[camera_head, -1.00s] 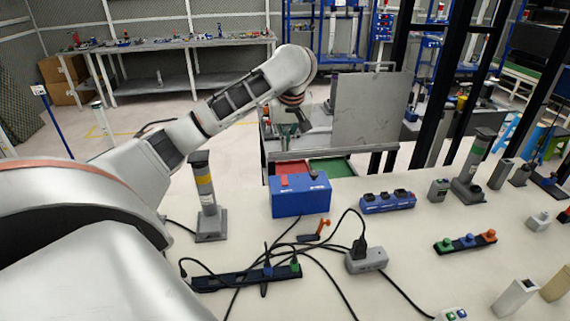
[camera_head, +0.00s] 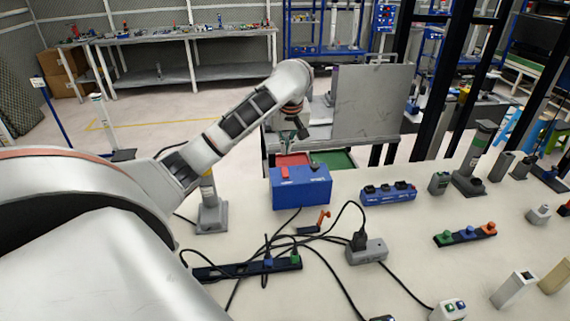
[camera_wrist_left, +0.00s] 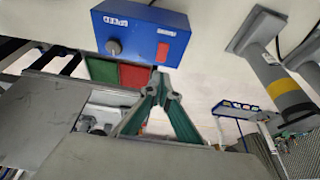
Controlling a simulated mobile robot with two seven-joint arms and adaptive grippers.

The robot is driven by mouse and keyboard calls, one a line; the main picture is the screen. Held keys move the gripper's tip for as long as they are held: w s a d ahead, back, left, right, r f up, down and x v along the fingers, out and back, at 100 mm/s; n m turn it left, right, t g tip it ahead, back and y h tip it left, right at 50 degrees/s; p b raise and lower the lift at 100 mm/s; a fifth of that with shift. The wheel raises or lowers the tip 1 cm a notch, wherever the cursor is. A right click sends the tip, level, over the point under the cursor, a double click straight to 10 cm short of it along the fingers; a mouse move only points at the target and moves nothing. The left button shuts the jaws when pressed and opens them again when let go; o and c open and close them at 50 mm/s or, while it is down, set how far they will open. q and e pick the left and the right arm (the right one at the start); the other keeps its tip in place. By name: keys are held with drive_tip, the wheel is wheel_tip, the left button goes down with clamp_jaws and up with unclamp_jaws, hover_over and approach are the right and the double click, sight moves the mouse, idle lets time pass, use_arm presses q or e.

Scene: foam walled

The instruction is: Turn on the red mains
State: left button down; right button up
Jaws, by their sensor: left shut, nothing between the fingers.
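A blue box (camera_head: 302,188) stands on the near table, with a red rocker switch (camera_head: 285,172) and a dark knob (camera_head: 314,164) on its top. In the left wrist view the box (camera_wrist_left: 140,28) is at the top, with the red switch (camera_wrist_left: 163,52) and the grey knob (camera_wrist_left: 114,47). My left gripper (camera_head: 304,136) is behind and above the box, apart from the switch. Its green-sided fingers (camera_wrist_left: 160,78) meet at the tips and hold nothing. The switch's position is hard to tell. My right gripper is out of view.
A black power strip (camera_head: 245,270), tangled cables and a grey socket block (camera_head: 368,252) lie in front of the box. A grey post with a yellow band (camera_head: 210,205) stands to its left, and a blue socket strip (camera_head: 388,193) lies to its right.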

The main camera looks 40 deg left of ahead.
sight(285, 172)
use_arm(q)
drive_tip(key=x, duration=0.8)
drive_tip(key=shift+s+d+f, duration=0.15)
drive_tip(key=shift+d+f, duration=0.05)
drive_tip(key=shift+d, duration=0.1)
drive_tip(key=shift+a+f, duration=0.2)
drive_tip(key=shift+f, duration=0.15)
drive_tip(key=shift+d, duration=0.1)
drive_tip(key=shift+d+f, duration=0.1)
drive_tip(key=shift+d, duration=0.05)
drive_tip(key=shift+s+d, duration=0.4)
drive_tip(key=shift+d, duration=0.05)
drive_tip(key=shift+a, duration=0.1)
